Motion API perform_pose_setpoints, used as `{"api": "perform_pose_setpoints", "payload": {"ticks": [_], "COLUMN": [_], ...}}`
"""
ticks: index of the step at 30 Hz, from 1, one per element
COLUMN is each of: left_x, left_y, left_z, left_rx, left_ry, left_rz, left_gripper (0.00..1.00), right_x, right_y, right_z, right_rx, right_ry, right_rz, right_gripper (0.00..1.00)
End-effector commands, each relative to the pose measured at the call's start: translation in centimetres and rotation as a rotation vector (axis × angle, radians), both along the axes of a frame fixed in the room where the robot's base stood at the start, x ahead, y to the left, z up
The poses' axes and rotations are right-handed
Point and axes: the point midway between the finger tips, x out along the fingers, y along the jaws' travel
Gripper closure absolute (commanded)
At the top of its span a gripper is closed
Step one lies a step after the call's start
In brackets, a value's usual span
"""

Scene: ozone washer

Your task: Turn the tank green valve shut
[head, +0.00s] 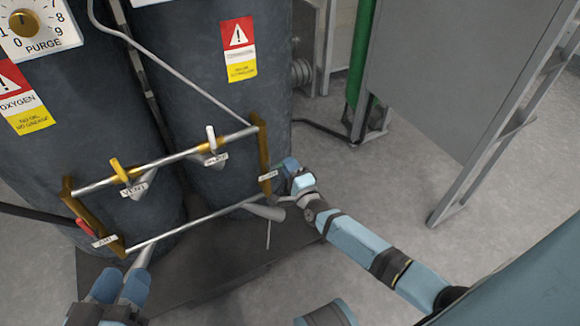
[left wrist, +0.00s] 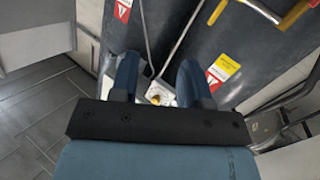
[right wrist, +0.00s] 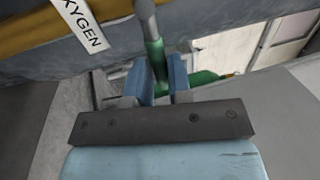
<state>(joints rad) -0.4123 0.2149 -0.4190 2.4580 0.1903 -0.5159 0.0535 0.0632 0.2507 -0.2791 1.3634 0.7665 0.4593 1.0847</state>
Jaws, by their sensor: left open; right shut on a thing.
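The brass manifold frame (head: 262,150) stands in front of two dark tanks (head: 215,110). My right gripper (head: 285,170) is at its lower right corner, shut on the green valve handle. In the right wrist view the green handle (right wrist: 156,60) shows between the fingers (right wrist: 162,78), beside a brass body with an oxygen label (right wrist: 85,25). The gripper hides the handle in the head view. My left gripper (head: 122,285) is open and empty, below and in front of the frame's lower left corner. It also shows open in the left wrist view (left wrist: 158,72).
A red handle (head: 85,228), a yellow vent handle (head: 120,168) and a white handle (head: 211,138) are on the frame. A purge dial (head: 25,22) is top left. A grey cabinet (head: 455,70) stands right. The floor (head: 380,185) between is clear.

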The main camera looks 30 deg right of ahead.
Motion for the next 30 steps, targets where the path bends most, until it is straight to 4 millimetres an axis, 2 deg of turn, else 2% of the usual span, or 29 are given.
{"api": "perform_pose_setpoints", "payload": {"ticks": [1,4,12,16,20,30], "left_x": [0.0,0.0,0.0,-0.1,-0.1,0.0], "left_y": [0.0,0.0,0.0,0.0,0.1,0.3], "left_z": [0.0,0.0,0.0,0.3,1.4,4.2], "left_rx": [0.0,0.0,0.002,0.003,-0.01,-0.061], "left_ry": [0.0,0.0,0.0,-0.004,-0.029,-0.112], "left_rz": [0.0,0.0,-0.001,-0.001,0.007,0.04], "left_gripper": [0.57,0.57,0.57,0.57,0.57,0.57], "right_x": [0.0,0.0,-0.1,-0.9,-3.1,-10.6], "right_y": [0.0,0.0,0.0,0.0,0.0,0.1], "right_z": [-0.1,-0.1,0.0,-0.2,-0.5,-2.0], "right_rx": [0.004,0.003,0.001,0.0,0.0,0.001], "right_ry": [0.001,0.001,0.001,0.003,0.004,0.004], "right_rz": [0.0,0.001,0.0,0.0,0.001,0.001], "right_gripper": [0.76,0.55,0.55,0.55,0.55,0.55]}}
